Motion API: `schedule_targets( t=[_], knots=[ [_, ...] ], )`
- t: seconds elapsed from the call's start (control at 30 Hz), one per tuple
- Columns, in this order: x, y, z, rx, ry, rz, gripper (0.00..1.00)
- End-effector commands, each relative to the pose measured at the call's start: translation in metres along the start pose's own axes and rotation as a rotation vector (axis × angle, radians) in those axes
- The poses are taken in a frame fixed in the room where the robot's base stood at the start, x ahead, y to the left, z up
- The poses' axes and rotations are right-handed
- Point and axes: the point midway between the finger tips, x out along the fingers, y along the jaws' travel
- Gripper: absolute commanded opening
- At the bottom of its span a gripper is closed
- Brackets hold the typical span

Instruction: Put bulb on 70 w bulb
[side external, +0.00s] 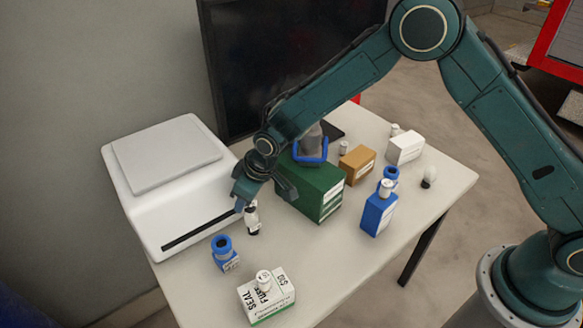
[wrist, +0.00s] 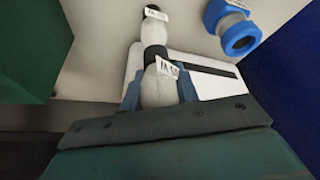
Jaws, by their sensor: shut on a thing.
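My gripper (side external: 241,200) is over the table beside the white machine's front slot. In the wrist view, my gripper (wrist: 158,92) is shut on a pale bulb (wrist: 158,86) with a printed label and a dark base. The held bulb's dark base points away from the palm. Just past it is another white, labelled, bulb-like item (wrist: 153,28). In the side view, this white-and-black item (side external: 253,224) is just below the jaws, and the held bulb is mostly hidden. I cannot tell whether the two touch, and no 70 W marking is readable.
A blue ring-topped holder (side external: 222,247) is close by; its ring also shows in the wrist view (wrist: 240,36). A green box (side external: 322,195) stands close right. A loose bulb (side external: 429,176) stands near the right edge.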

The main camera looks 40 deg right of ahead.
Motion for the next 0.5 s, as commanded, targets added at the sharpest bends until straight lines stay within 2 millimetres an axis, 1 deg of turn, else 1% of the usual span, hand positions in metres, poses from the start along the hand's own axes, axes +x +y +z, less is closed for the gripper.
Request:
schedule_targets(
  t=[0.03, 0.13, 0.5],
  knots=[
    [0.0051, 0.0, 0.002, 0.0, 0.0, 0.0, 0.05],
    [0.0108, 0.0, 0.0044, 0.0, 0.0, 0.0, 0.05],
    [0.0126, 0.0001, 0.0048, 0.0, 0.002, 0.0, 0.05]
  ],
)
